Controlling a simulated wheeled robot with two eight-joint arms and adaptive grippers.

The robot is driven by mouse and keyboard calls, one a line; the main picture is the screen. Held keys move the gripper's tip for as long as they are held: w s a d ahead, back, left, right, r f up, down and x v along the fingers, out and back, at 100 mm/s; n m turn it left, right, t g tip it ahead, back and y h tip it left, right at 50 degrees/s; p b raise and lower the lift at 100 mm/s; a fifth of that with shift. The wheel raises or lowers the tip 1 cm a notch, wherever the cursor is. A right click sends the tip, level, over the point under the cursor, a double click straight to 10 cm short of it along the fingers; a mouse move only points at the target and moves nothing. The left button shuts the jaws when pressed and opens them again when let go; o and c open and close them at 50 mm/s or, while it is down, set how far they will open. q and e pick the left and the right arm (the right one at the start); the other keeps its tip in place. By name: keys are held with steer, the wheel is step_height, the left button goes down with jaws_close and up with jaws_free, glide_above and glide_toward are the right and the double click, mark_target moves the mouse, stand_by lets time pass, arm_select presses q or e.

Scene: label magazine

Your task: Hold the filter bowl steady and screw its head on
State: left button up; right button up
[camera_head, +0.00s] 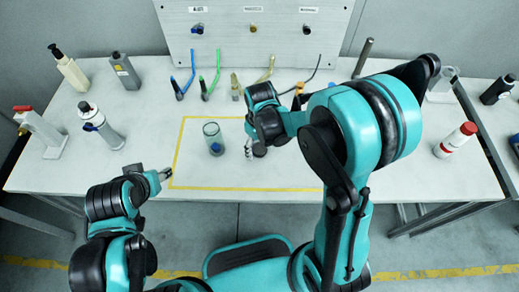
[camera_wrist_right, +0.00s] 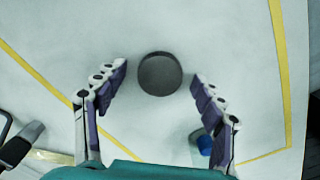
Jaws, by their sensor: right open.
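The filter bowl (camera_head: 211,131) is a clear greenish cylinder standing upright inside the yellow-outlined area, with a blue part low on its side. In the right wrist view the bowl (camera_wrist_right: 203,146) shows partly behind the right finger. A dark round piece, apparently the head (camera_head: 260,151), lies on the table right of the bowl. In the right wrist view this dark disc (camera_wrist_right: 159,74) sits between the open fingertips, with gaps on both sides. My right gripper (camera_head: 250,148) is above it, empty. My left gripper (camera_head: 164,174) is at the outline's left edge, away from the bowl; its opening is unclear.
Bottles and a dispenser (camera_head: 70,68) stand at the left. Colored hoses (camera_head: 215,75) and fittings line the back below a grey panel (camera_head: 250,30). A red-capped white bottle (camera_head: 455,140) stands at right. The outlined area's front is clear.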

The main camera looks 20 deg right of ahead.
mark_target(260, 151)
steer(key=c, duration=0.8)
steer(key=shift+r, duration=0.1)
steer(key=shift+c, duration=0.2)
steer(key=shift+r+p, duration=0.4)
steer(key=shift+r, duration=0.2)
steer(key=r+p, duration=0.1)
steer(key=r, duration=0.1)
steer(key=s+r+p, duration=0.1)
steer(key=shift+s+r, duration=0.1)
steer(key=shift+r, duration=0.25)
steer(key=s+r+p, duration=0.4)
steer(key=s+r, duration=0.2)
steer(key=s, duration=0.4)
steer(key=shift+s+a, duration=0.25)
steer(key=shift+a, duration=0.15)
